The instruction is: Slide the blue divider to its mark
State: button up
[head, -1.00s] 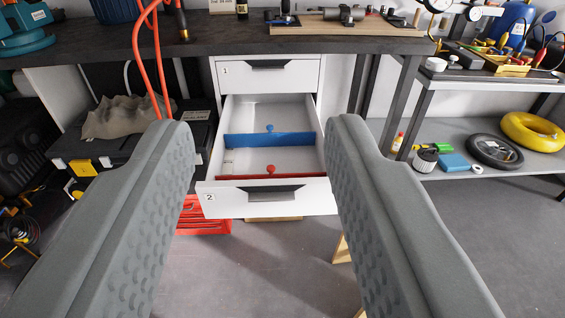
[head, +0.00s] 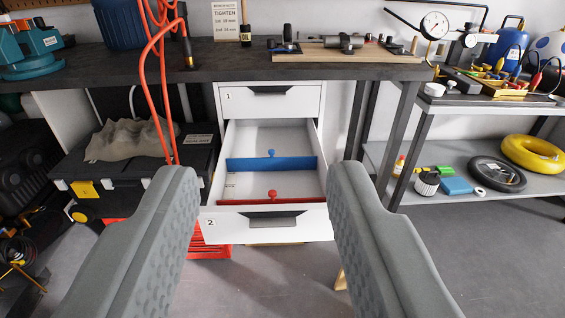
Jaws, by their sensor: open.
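The blue divider (head: 245,164) stands across the inside of the open drawer (head: 213,190) labelled 2, about midway along it, with a round blue knob (head: 271,153) on top. A red divider (head: 245,203) with a red knob (head: 272,194) stands close behind the drawer front. A small pale marking shows on the drawer's left side between the dividers; I cannot read it. My gripper (head: 262,185) is open and empty, its two grey fingers wide apart on either side of the drawer in the picture. It is short of the drawer and touches neither divider.
A shut drawer (head: 240,102) labelled 1 sits above, under the dark bench top (head: 120,62). An orange hose (head: 157,90) hangs at the left. A red crate (head: 209,251) lies below the drawer. A shelf (head: 440,199) with a yellow ring stands at the right.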

aim_at(271, 164)
jog(key=i, duration=1)
